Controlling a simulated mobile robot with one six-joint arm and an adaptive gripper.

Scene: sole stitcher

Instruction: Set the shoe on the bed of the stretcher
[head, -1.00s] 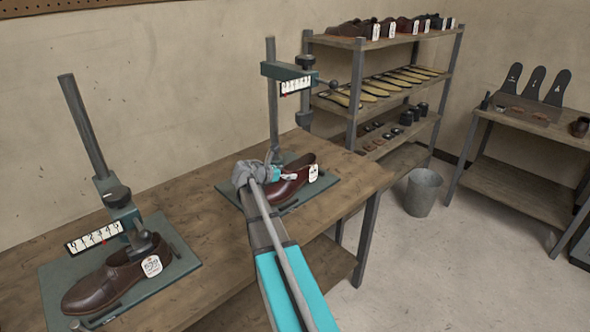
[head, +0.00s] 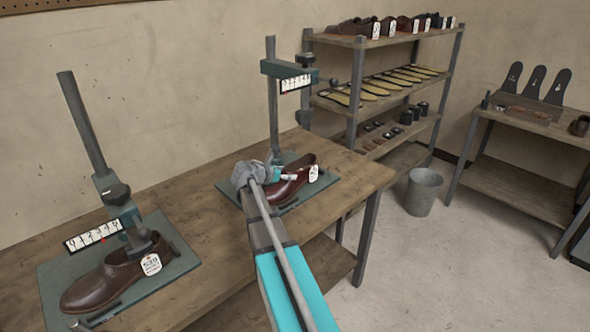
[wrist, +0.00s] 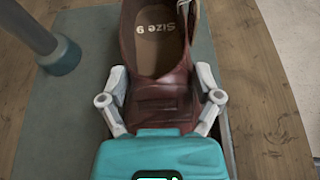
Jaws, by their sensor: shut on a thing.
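A dark red-brown shoe (head: 291,187) with a white tag is at the right-hand stretcher, over its green-grey bed (head: 323,186). In the wrist view the shoe (wrist: 158,45) shows a tan insole marked "Size 9". My gripper (wrist: 160,98) is shut on the shoe, one finger on each side of it. In the head view my gripper (head: 286,178) is partly hidden behind my arm. The shoe appears to lie flat on or just above the bed; I cannot tell if it touches. The stretcher's post (head: 272,90) and scale head (head: 290,76) stand behind and above the shoe.
A second stretcher (head: 118,205) at the left holds another brown shoe (head: 105,277) with a tag. The wooden bench (head: 195,215) is clear between them. A shelf rack (head: 352,85), a grey bin (head: 423,191) and a side table (head: 515,120) stand at the right.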

